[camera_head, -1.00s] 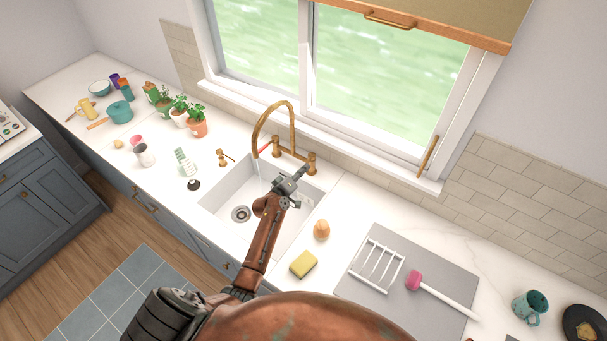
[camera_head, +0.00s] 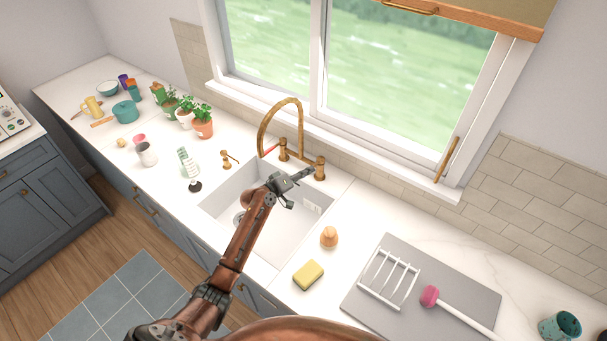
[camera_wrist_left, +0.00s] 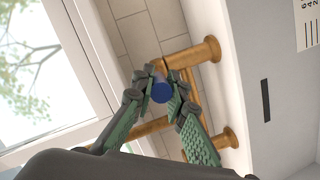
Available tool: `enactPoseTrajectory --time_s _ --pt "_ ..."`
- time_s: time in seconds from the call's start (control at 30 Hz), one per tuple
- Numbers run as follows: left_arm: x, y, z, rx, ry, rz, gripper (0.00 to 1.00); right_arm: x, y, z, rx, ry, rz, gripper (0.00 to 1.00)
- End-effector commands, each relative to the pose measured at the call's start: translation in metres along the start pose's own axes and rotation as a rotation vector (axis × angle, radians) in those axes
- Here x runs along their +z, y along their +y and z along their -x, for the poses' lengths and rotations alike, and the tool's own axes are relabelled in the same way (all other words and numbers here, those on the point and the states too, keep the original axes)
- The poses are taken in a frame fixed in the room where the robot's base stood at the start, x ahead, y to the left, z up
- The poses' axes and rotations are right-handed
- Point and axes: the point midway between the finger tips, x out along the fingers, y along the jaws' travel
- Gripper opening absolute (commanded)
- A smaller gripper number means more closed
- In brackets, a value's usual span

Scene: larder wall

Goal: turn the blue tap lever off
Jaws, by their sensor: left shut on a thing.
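The brass tap (camera_head: 280,112) stands behind the sink (camera_head: 226,187), with a tall arched spout. Its red lever (camera_head: 270,149) shows on the left post. The blue lever (camera_wrist_left: 160,92) shows end-on in the left wrist view, between my fingertips, beside the brass post (camera_wrist_left: 192,57). In the head view my gripper hides the blue lever. My left gripper (camera_head: 306,173) reaches over the sink to the right tap post (camera_head: 320,168). In the left wrist view its fingers (camera_wrist_left: 160,78) are shut on the blue lever, one on each side. My right gripper is not in view.
A brown wooden-looking object (camera_head: 329,237) and a yellow sponge (camera_head: 308,274) lie right of the sink. A grey mat (camera_head: 450,275) holds a white rack (camera_head: 388,278) and a pink-headed brush (camera_head: 430,296). Potted plants (camera_head: 203,127) stand at left. The window sill is behind the tap.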

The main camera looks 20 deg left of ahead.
Motion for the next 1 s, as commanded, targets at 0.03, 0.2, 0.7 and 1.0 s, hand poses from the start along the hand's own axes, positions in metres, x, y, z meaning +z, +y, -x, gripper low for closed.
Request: enactPoseTrajectory --time_s 0.03,0.2,0.7,1.0 --pt "-0.002 0.001 0.001 0.001 0.003 -0.001 0.0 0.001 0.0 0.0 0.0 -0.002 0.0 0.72" --pt "-0.002 0.0 0.001 0.0 0.004 -0.001 0.2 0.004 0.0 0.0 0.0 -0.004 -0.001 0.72" --pt "-0.001 -0.001 0.006 -0.001 0.003 0.0 0.31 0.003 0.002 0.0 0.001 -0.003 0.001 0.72" --pt "-0.001 -0.002 0.059 -0.003 0.004 -0.002 0.31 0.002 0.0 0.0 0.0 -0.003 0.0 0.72"
